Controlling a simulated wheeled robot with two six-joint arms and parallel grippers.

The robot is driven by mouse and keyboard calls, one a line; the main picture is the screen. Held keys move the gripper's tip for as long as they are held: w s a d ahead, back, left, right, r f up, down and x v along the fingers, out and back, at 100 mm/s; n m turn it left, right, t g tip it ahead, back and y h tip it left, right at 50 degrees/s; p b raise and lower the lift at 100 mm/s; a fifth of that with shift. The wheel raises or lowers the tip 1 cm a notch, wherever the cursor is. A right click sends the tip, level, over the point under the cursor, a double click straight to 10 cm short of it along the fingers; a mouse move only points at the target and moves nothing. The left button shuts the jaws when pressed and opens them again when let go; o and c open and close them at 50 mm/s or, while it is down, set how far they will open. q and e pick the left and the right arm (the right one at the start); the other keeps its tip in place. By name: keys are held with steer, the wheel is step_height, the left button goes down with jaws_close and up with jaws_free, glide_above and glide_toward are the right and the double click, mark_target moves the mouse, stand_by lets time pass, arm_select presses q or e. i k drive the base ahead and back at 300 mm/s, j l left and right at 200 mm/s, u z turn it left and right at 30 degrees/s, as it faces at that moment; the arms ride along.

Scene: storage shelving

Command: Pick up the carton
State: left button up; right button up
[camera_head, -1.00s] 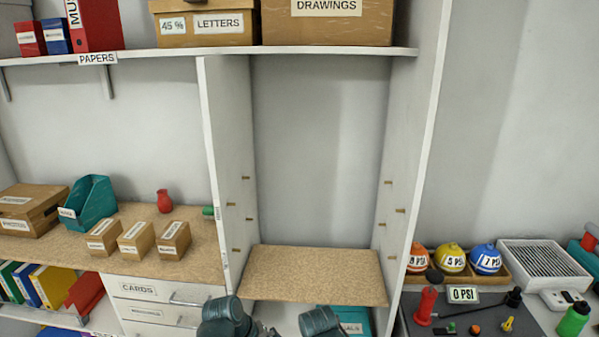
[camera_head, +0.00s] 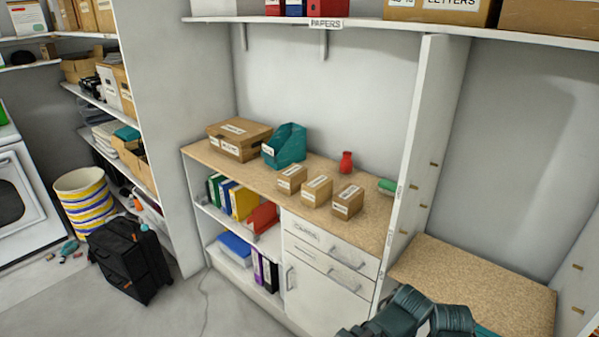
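Several cardboard boxes could be the carton, and I cannot tell which one is meant. A larger brown carton (camera_head: 228,147) with white labels sits on the left of the wood-topped counter. Three small labelled cartons stand in a row nearer the counter's middle: a left one (camera_head: 287,186), a middle one (camera_head: 311,198) and a right one (camera_head: 342,211). Two more brown boxes, a labelled one (camera_head: 440,14) and a plain-looking one (camera_head: 550,17), are cut off on the upper shelf. Dark teal parts of my arms show at the bottom edge; neither gripper's fingers are visible.
On the counter (camera_head: 203,153) are a teal file holder (camera_head: 286,146), a red vase (camera_head: 346,162) and a green item (camera_head: 388,185). A white upright panel (camera_head: 416,140) stands right of it. A black suitcase (camera_head: 128,262) and striped basket (camera_head: 84,207) stand on the floor at left.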

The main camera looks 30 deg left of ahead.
mark_target(290, 180)
steer(key=u, duration=1.1)
